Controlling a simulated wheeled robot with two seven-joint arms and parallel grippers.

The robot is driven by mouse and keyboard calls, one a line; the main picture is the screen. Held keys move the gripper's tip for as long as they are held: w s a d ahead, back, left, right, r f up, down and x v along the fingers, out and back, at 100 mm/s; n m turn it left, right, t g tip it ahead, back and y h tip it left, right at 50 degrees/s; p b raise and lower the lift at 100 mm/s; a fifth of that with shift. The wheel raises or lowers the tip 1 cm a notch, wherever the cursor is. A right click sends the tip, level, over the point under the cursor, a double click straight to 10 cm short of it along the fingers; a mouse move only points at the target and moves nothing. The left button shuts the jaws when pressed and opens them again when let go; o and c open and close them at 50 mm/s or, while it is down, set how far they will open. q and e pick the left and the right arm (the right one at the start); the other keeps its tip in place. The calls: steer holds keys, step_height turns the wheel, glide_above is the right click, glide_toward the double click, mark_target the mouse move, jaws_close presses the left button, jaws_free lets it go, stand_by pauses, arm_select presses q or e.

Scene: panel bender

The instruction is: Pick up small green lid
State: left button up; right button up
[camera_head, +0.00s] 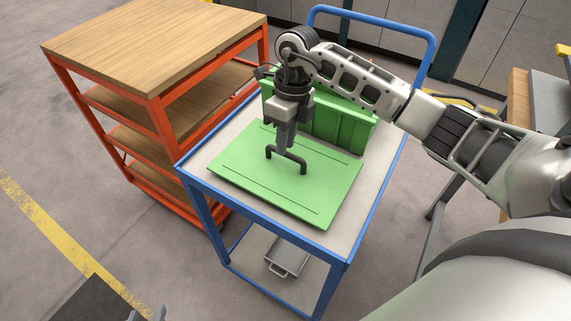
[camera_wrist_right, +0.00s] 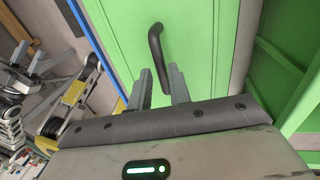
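The small green lid (camera_head: 325,189) lies flat on top of the blue-framed cart, with a black bar handle (camera_head: 287,158) standing up from its middle. My right gripper (camera_head: 287,147) points down at the handle from above. In the right wrist view the handle (camera_wrist_right: 156,45) runs down between the two grey fingers (camera_wrist_right: 162,75) of that gripper, which stand apart with green showing between them. I cannot tell whether the fingers touch the handle. My left gripper (camera_head: 147,314) shows only its fingertips at the bottom edge, spread apart and empty, low over the floor.
A green box (camera_head: 340,125) stands on the cart behind the lid. The blue cart rail (camera_head: 385,25) rises at the back. An orange shelf unit with a wooden top (camera_head: 150,40) stands close on the left. A grey metal tray (camera_head: 287,257) sits on the cart's lower level.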

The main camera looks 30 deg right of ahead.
mark_target(286, 162)
steer(key=f, duration=0.4)
steer(key=shift+s+a, duration=0.25)
steer(key=shift+s, duration=0.05)
jaws_close()
steer(key=shift+r, duration=0.1)
